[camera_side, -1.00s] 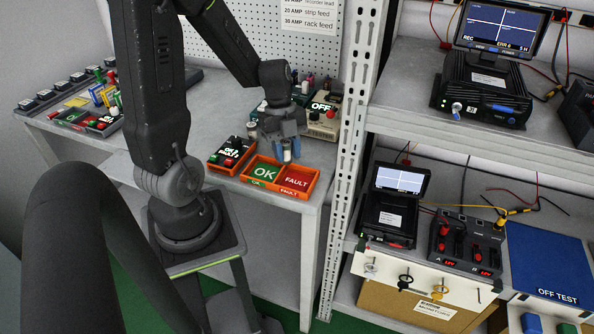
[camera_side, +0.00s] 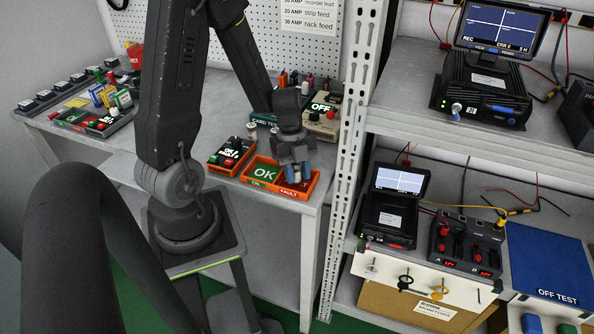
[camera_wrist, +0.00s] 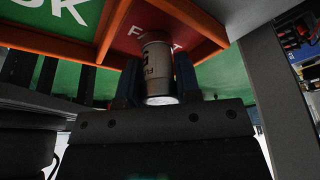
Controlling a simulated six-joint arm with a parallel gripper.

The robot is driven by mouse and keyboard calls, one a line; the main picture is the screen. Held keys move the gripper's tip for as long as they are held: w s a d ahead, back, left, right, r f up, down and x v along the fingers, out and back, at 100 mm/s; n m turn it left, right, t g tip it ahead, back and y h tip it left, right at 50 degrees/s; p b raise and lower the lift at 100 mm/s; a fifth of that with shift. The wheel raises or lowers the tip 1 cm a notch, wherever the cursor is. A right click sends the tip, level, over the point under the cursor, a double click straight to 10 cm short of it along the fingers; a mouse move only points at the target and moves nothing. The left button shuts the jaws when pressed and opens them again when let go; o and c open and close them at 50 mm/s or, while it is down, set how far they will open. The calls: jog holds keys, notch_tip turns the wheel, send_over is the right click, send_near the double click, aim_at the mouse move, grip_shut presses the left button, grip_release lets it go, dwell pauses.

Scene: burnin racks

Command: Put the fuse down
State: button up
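The fuse (camera_wrist: 157,70) is a pale cylinder with dark lettering in the wrist view. It stands between the blue fingertips of my gripper (camera_wrist: 158,82), which touch both its sides. In the side view my gripper (camera_side: 296,172) is low over the red FAULT compartment of the orange tray (camera_side: 317,184). The gripper covers most of that compartment and nearly all of the fuse there. In the wrist view the red FAULT floor (camera_wrist: 130,38) lies behind the fuse's far end; I cannot tell if they touch. The green OK compartment (camera_side: 264,173) beside it looks empty.
A beige tester (camera_side: 322,122) and small cylinders (camera_side: 252,130) stand behind. A perforated rack post (camera_side: 348,150) rises close on the right.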

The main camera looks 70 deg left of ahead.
jog(key=o, duration=0.5)
jog(key=shift+c, duration=0.2)
jog(key=v, duration=1.2)
jog(key=s+d+r+n+t+y, duration=0.1)
jog(key=s+d+r+n+t, duration=0.1)
jog(key=d+r+n, duration=0.3)
jog(key=s+d+r+n+t+y, duration=0.2)
jog(key=s+d+r+n+t, duration=0.1)
jog(key=d+n, duration=0.7)
jog(key=shift+s+d+r+n+t, duration=0.25)
jog(key=shift+s+r+n, duration=0.3)
jog(key=shift+r+n, duration=0.8)
jog(key=shift+f, duration=0.2)
